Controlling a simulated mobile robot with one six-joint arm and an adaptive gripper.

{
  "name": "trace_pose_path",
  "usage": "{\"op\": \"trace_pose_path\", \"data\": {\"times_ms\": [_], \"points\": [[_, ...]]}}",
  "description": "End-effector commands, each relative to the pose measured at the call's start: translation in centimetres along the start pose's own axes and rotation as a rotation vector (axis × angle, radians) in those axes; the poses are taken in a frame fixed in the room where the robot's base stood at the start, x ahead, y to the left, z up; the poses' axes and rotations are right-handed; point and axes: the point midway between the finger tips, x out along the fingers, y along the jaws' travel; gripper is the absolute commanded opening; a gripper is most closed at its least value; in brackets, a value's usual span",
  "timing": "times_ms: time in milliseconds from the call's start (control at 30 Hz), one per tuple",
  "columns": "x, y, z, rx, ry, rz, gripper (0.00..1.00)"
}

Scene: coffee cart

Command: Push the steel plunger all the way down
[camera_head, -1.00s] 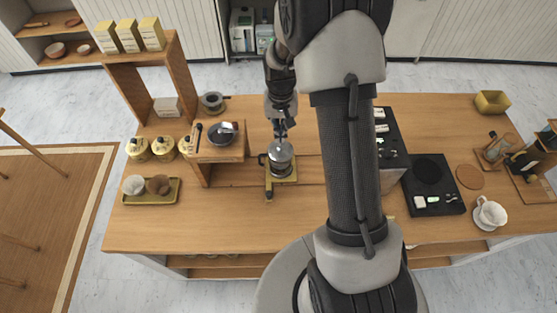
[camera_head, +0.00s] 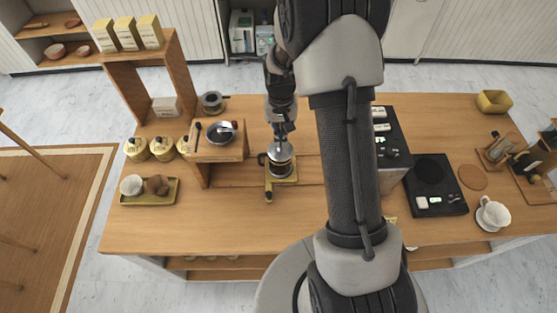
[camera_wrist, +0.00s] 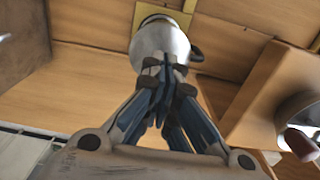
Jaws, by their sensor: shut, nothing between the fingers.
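My gripper (camera_head: 281,139) is shut and empty, pointing down over the top. In the wrist view, my closed fingertips (camera_wrist: 170,65) overlap the pot's top. The fingers partly hide the plunger, and I cannot tell for sure whether they touch it.
A black machine (camera_head: 391,140) stands to the right behind my arm. The counter front is clear.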

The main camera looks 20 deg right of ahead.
Motion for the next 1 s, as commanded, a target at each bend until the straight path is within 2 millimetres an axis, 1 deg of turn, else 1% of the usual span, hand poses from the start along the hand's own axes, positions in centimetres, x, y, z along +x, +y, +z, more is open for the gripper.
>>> {"op": "trace_pose_path", "data": {"times_ms": [133,333,1000], "points": [[0.5,0.0,0.0,0.000,-0.001,0.000,0.00],[-0.1,0.0,0.0,0.000,0.000,0.000,0.00],[-5.5,0.0,0.0,0.000,0.001,0.000,0.00]]}}
